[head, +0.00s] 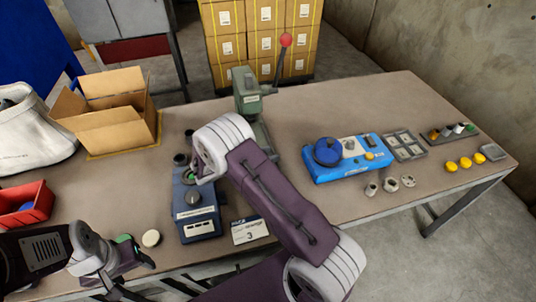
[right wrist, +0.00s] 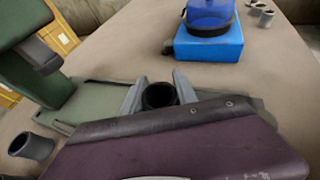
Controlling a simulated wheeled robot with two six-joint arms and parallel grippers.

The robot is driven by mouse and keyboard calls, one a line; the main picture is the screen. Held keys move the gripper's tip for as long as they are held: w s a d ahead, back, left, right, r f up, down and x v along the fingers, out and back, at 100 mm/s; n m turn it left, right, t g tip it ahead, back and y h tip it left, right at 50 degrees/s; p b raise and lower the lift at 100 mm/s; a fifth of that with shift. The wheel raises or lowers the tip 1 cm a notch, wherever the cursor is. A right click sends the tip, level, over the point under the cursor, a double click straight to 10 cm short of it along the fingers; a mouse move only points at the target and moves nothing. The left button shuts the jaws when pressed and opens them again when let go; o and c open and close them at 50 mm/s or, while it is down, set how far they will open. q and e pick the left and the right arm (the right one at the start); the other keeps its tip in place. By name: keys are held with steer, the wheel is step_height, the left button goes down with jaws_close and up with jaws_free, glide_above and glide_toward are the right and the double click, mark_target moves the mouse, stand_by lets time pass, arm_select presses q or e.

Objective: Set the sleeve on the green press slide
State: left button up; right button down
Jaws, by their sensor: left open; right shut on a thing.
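The green press (head: 248,92), with a red-knobbed lever (head: 285,42), stands at the back middle of the table. Its green base (head: 263,138) is partly hidden behind my right arm. The base also shows in the right wrist view (right wrist: 75,122), beside the press body (right wrist: 35,60). My right gripper (right wrist: 160,92) is shut on a dark, hollow sleeve (right wrist: 159,97). The sleeve's open end shows over or near the green base; I cannot tell whether it touches. Gripper and sleeve are hidden in the head view. My left gripper (head: 132,276) is open at the lower left.
A blue unit with a dome (head: 328,152) stands right of the press; several small metal parts (head: 390,185) lie before it. A dark blue box (head: 196,208) stands left of my right arm. A loose grey cylinder (right wrist: 32,146) is near the base. A cardboard box (head: 115,130) is at left.

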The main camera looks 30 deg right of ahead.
steer(key=shift+f, duration=0.15)
steer(key=c, duration=1.2)
jaws_free()
steer(key=shift+c, duration=0.2)
steer(key=shift+p+v, duration=1.15)
steer(key=shift+v, duration=1.7)
steer(key=p+v, duration=0.1)
steer(key=v, duration=0.4)
steer(key=shift+a+p, duration=0.2)
steer(key=shift+p, duration=0.1)
